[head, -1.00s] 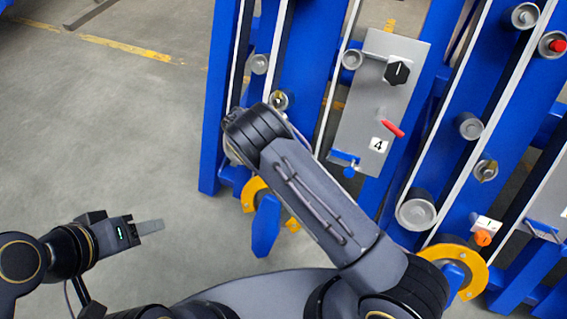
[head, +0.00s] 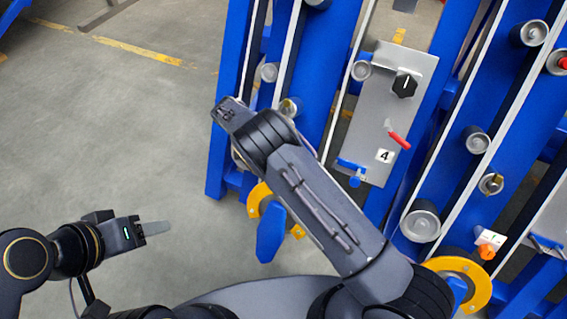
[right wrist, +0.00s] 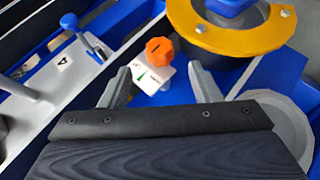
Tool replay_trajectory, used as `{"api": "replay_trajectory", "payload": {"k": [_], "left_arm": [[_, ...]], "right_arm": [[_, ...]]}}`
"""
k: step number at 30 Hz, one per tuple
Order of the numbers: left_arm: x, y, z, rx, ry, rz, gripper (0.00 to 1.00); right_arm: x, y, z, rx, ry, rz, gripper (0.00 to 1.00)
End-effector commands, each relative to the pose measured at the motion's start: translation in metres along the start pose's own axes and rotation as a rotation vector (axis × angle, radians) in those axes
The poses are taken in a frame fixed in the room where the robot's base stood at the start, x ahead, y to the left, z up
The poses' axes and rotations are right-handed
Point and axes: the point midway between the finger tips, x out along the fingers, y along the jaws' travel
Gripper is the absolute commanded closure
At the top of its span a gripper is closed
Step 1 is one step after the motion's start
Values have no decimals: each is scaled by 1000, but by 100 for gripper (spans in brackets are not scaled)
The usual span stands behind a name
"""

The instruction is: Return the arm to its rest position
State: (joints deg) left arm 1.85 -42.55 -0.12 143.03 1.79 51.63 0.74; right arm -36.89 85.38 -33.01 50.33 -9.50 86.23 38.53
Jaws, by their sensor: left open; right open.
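My left gripper (head: 158,228) is at the lower left of the head view, over bare floor and apart from the chassis. A pale finger shows, and it holds nothing visible. My right arm (head: 325,215) reaches from the bottom right up and left, in front of the chassis. In the head view its gripper cannot be made out. In the right wrist view my right gripper (right wrist: 160,88) is open, its two fingers apart and nothing held. An orange knob (right wrist: 159,50) on a white plate (right wrist: 154,77) shows beyond and between the fingers; the knob also shows in the head view (head: 487,252).
The blue chassis frame (head: 225,150) fills the right half. A grey panel (head: 372,130) marked 4 carries a black dial (head: 404,85) and red lever (head: 399,139). Yellow rings (head: 478,290) stick out low, near my right arm.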

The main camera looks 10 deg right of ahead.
Motion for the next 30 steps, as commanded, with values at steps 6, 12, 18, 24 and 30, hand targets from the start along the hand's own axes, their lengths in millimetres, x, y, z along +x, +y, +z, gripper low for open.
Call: {"api": "replay_trajectory", "payload": {"k": [6,12,18,24,30], "left_arm": [[-1,0,0,0,0,0,49],[-1,0,0,0,0,0,49],[-1,0,0,0,0,0,49],[-1,0,0,0,0,0,49],[-1,0,0,0,0,0,49]], "right_arm": [[-6,0,0,0,-1,1,43],[-6,0,0,0,-1,1,43],[-6,1,0,0,-2,0,43],[-16,37,-3,16,-46,-99,43],[-34,119,8,29,-114,-359,43]]}}
